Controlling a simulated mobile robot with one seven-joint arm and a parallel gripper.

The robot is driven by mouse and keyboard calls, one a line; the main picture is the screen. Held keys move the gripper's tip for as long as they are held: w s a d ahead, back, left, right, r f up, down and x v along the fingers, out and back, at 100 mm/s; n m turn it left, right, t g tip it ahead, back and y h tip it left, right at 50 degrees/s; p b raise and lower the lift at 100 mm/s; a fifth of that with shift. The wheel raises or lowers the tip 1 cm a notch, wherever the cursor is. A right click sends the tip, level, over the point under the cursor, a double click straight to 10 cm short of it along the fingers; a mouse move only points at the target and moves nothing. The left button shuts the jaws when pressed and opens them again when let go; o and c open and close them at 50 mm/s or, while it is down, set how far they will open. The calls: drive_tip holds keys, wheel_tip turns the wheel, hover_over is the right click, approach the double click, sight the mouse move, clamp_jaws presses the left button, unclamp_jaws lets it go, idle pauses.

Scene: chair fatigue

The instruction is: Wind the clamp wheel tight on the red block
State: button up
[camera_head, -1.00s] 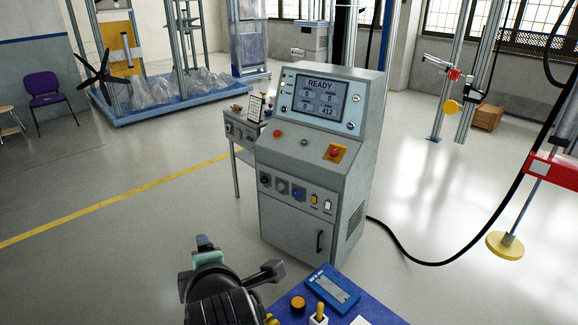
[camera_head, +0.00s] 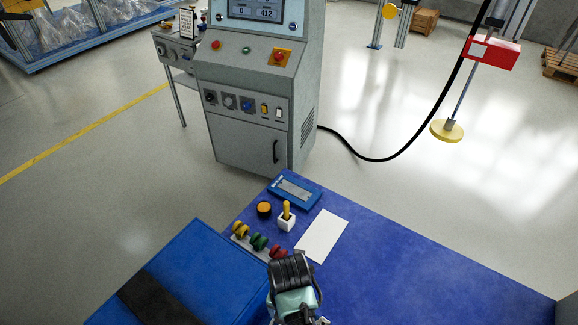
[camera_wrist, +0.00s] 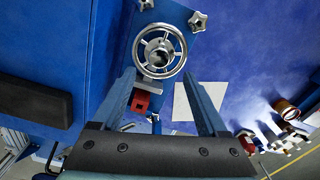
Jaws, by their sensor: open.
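The clamp wheel (camera_wrist: 147,67) is a silver spoked ring with a dark-centred hub, at the top middle of the wrist view. The red block (camera_wrist: 140,102) shows below it, beside the left finger and partly hidden. My gripper (camera_wrist: 158,74) is open and empty. Its two blue-grey fingers point towards the wheel, with the tips apart on either side of the wheel's lower rim in the picture. I cannot tell whether they touch it. In the head view my wrist (camera_head: 292,272) is over the blue table; the wheel and the red block cannot be made out there.
The blue table (camera_head: 420,270) carries a white sheet (camera_head: 322,235), a blue device (camera_head: 295,189), a yellow-handled switch (camera_head: 286,217) and coloured knobs (camera_head: 259,241). A blue case-like box (camera_head: 190,265) is at left. Star knobs (camera_wrist: 198,21) flank the wheel. A grey console (camera_head: 255,100) stands behind.

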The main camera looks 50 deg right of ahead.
wheel_tip(320, 180, down, 8)
drive_tip(key=shift+r+b, duration=0.25)
drive_tip(key=shift+b, duration=0.25)
clamp_jaws()
